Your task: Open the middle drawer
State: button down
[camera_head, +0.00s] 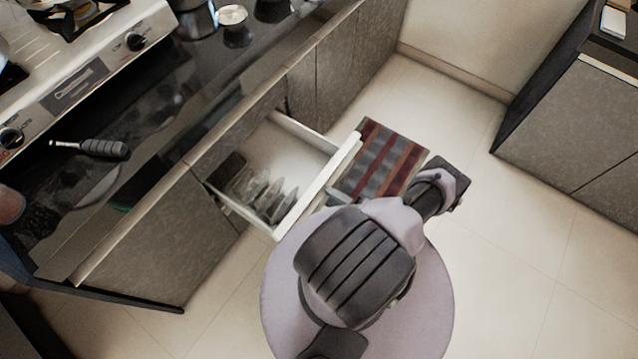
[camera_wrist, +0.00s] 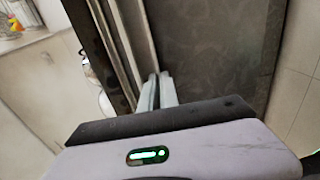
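A drawer (camera_head: 318,185) with a pale front edge stands pulled out from the grey cabinet under the counter. Its white inside shows, with several upright plates or dishes and a dark item at its left. I cannot tell from above which level this drawer is. The dark end of my arm, with my gripper (camera_head: 452,180), is to the right of the drawer front, apart from it in the picture. In the wrist view, two pale prongs of my gripper (camera_wrist: 159,90) point ahead close together, near a dark grey panel. Nothing is clearly held; their gap is hard to judge.
A stove (camera_head: 75,75) and dark counter (camera_head: 170,95) run along the left. A striped mat (camera_head: 380,160) lies on the tiled floor beyond the drawer. Another grey cabinet (camera_head: 575,125) stands at the right. Open floor (camera_head: 530,250) lies at the lower right.

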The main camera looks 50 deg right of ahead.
jog(key=s, duration=0.7)
jog(key=shift+d, duration=0.15)
jog(key=c, duration=1.6)
grip_release()
